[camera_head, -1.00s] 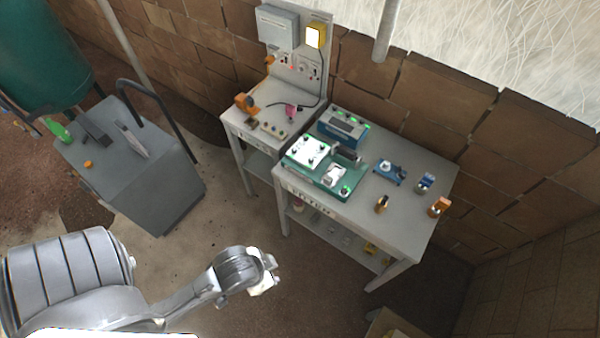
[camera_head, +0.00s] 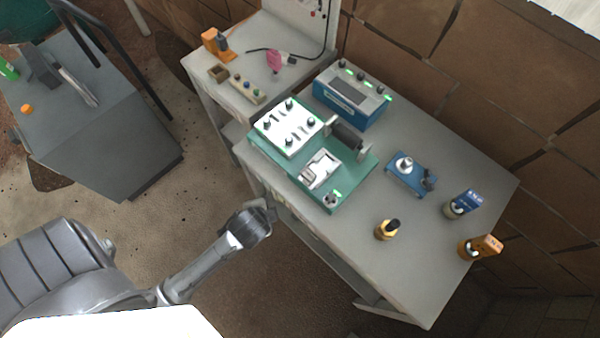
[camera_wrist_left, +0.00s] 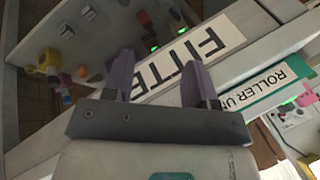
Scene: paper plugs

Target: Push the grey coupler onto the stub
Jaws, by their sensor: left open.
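My left gripper (camera_head: 262,214) is in front of the grey workbench (camera_head: 330,238), at its left front edge, with nothing in it. In the left wrist view its two purple fingers (camera_wrist_left: 160,80) stand apart, facing a bench edge with a white "FITTE…" label (camera_wrist_left: 190,58). I cannot tell for sure which piece is the grey coupler or the stub. A small grey cylindrical piece with a blue tag (camera_head: 462,204) stands at the bench's right side. A blue fixture (camera_head: 410,176) with a pale round upright part sits left of it. My right gripper is not seen.
A green roller unit (camera_head: 335,200) with a white panel and a blue box (camera_head: 352,97) fill the bench's left part. An amber piece with a black top (camera_head: 387,230) and an orange-tagged piece (camera_head: 480,247) stand near the front right. A second bench (camera_head: 285,40) adjoins behind.

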